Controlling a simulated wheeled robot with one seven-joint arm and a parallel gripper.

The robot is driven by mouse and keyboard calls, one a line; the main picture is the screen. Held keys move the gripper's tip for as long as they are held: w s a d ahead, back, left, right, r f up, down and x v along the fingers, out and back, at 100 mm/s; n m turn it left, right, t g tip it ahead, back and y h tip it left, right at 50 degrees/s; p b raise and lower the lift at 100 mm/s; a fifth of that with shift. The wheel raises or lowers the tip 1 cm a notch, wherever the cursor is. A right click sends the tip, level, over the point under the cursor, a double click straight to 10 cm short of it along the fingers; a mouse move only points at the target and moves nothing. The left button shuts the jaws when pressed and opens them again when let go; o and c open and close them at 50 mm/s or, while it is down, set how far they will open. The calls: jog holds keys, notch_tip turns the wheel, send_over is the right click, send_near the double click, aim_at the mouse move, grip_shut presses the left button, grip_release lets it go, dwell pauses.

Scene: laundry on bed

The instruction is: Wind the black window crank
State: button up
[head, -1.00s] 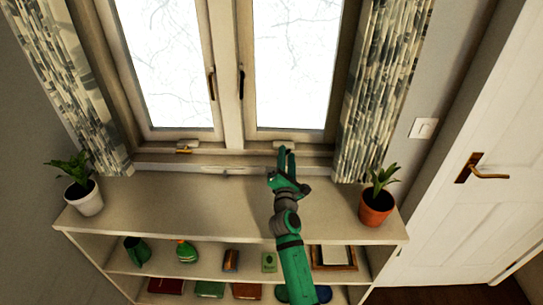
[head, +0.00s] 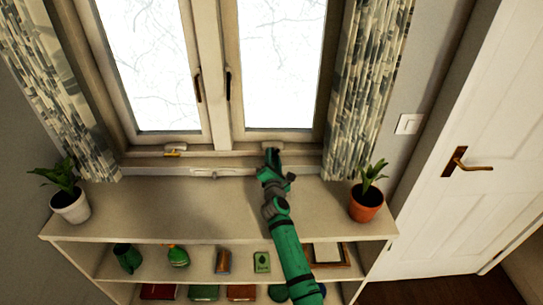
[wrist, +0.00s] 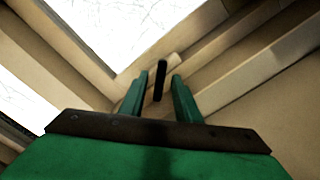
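The black crank (wrist: 160,80) stands up as a thin dark bar from a pale mount on the window sill in the wrist view. My gripper (wrist: 158,77) has its two green fingers on either side of the bar, with a gap visible on each side. It looks open, with the crank between the fingertips. In the head view my gripper (head: 272,155) reaches the sill below the right window pane. There the crank is mostly hidden by the fingers.
A brass crank (head: 175,150) is on the sill at the left. A dark window handle (head: 228,83) is on the centre frame. A white-potted plant (head: 70,205) and an orange-potted plant (head: 366,200) stand at the ends of the shelf top (head: 150,205), whose middle is clear.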

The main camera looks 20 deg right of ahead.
jog(key=shift+x, duration=1.1)
grip_shut()
jog(key=shift+f, duration=0.1)
jog(key=shift+m, duration=0.4)
jog(key=m, duration=0.4)
jog(key=shift+f, duration=0.15)
jog(key=shift+s+d+f+m, duration=0.1)
jog(key=shift+m, duration=1.7)
